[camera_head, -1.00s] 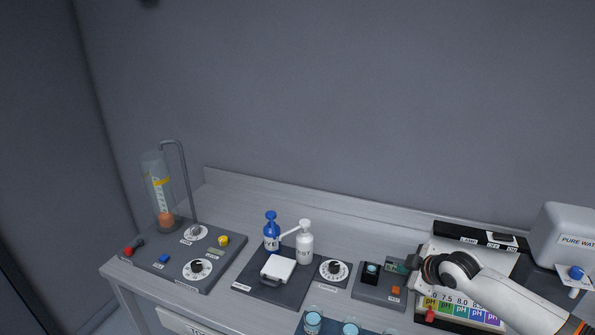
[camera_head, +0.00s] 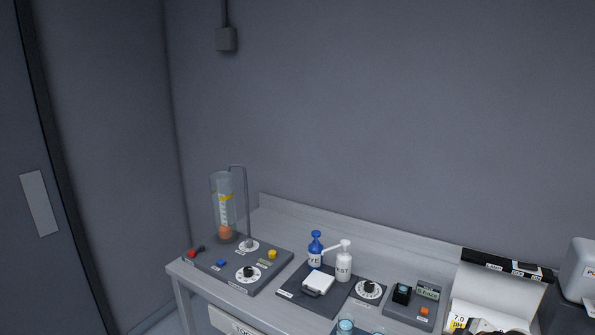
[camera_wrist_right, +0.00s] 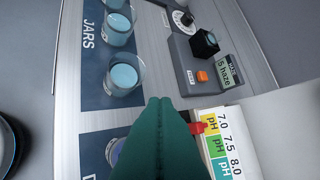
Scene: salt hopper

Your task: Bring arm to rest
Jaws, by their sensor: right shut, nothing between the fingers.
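My right gripper (camera_wrist_right: 160,103) shows in the right wrist view as dark green fingers pressed together, with nothing held. It is over the bench, beside the pH colour chart (camera_wrist_right: 219,143) and just below the jars (camera_wrist_right: 125,75) in the picture. In the head view only a dark piece of my right arm shows at the bottom edge, in front of the chart. My left gripper is in neither view.
The bench holds a grey panel with a clear cylinder (camera_head: 222,195), blue and white bottles (camera_head: 343,262), a small scale (camera_head: 318,282), a haze meter (camera_head: 415,305) and a white dispenser (camera_head: 580,270). A dark red clip (camera_wrist_right: 204,127) sits close to the fingers.

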